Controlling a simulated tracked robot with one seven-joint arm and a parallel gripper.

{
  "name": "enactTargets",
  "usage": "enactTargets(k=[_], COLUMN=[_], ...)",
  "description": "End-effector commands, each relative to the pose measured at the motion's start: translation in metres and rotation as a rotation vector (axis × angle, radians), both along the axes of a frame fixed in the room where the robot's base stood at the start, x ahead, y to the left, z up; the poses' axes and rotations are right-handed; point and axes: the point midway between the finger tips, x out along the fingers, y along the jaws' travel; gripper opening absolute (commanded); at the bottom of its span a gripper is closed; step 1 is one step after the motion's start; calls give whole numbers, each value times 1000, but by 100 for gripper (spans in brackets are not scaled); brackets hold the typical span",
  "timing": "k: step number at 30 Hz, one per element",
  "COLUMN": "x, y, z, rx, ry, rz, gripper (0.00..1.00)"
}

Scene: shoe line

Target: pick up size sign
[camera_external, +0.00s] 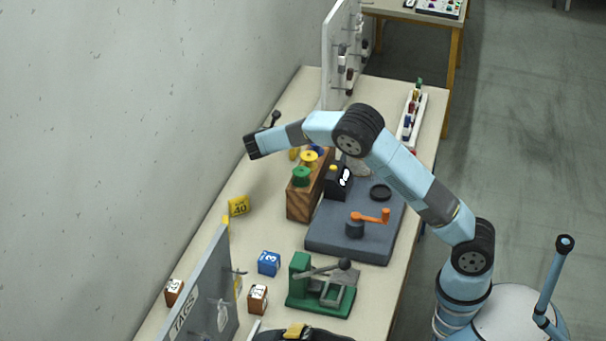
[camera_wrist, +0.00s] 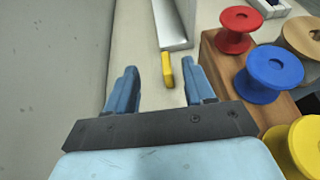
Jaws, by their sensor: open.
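A yellow block-like sign (camera_external: 239,205) with dark marking that reads like 40 stands near the wall on the long table in the external view. A second small yellow piece (camera_external: 293,153) shows partly behind my arm. In the wrist view a narrow yellow piece (camera_wrist: 167,70) lies on the table near the foot of a panel; I cannot tell if it is a sign. My gripper (camera_external: 252,147) is above the table by the wall, open and empty. In the wrist view its fingers (camera_wrist: 160,85) are apart, with the yellow piece showing between them, lower down.
A wooden spool rack (camera_external: 304,203) stands right of my gripper, with red and blue spools (camera_wrist: 275,72). A white pegboard (camera_external: 336,60) rises at the far end.

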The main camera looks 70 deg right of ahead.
Motion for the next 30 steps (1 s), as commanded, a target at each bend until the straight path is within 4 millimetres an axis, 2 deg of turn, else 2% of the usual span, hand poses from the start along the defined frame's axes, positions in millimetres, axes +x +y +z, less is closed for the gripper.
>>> enactTargets(k=[1,3,6,8,14,24,30], x=[-1,0,0,0,-1,-4,-4], y=[0,0,0,0,-15,-67,-79], z=[-20,-43,-66,-75,-87,-109,-113], rx=[0,0,-1,-1,-1,0,-1], ry=[8,6,3,2,0,1,-1], rz=[0,0,0,0,-2,-2,0], gripper=[53,53,53,53,53,53,53])
